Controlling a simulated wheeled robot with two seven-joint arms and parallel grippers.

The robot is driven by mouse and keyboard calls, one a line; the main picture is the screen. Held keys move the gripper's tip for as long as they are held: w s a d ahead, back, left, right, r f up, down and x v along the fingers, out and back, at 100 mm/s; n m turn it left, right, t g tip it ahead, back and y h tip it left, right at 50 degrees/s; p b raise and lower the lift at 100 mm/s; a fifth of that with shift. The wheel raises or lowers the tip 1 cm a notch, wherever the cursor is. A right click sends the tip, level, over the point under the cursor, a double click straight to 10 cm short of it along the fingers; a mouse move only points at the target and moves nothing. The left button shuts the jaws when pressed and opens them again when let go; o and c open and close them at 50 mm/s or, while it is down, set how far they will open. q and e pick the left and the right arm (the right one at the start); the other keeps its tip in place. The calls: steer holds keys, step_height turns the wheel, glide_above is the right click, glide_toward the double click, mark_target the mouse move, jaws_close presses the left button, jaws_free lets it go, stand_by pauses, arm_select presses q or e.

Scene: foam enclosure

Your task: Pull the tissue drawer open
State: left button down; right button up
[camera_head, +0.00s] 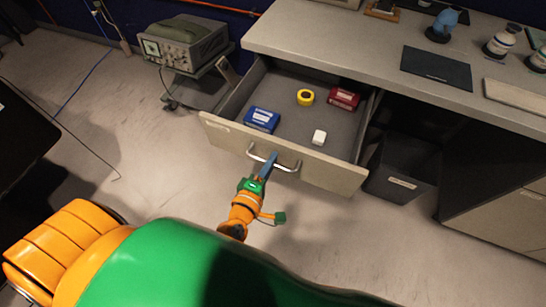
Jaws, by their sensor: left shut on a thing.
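The drawer (226,136) under the grey desk is pulled out, and its inside shows. Its pale front panel carries a metal bar handle (287,168). My left gripper (268,162) reaches up from below and is shut on the handle near its left part; the fingers hide a bit of the bar. My right gripper is not in view.
The desk top (310,38) holds a dark mat (436,67) and several small items. A black bin (397,179) stands right of the drawer. An oscilloscope (183,42) sits on a stand at the left. The floor left of the drawer is mostly clear.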

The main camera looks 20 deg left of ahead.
arm_select(q)
steer(key=shift+s, duration=0.25)
steer(key=c, duration=1.2)
jaws_free()
steer(key=v, duration=0.7)
steer(key=shift+b, duration=0.3)
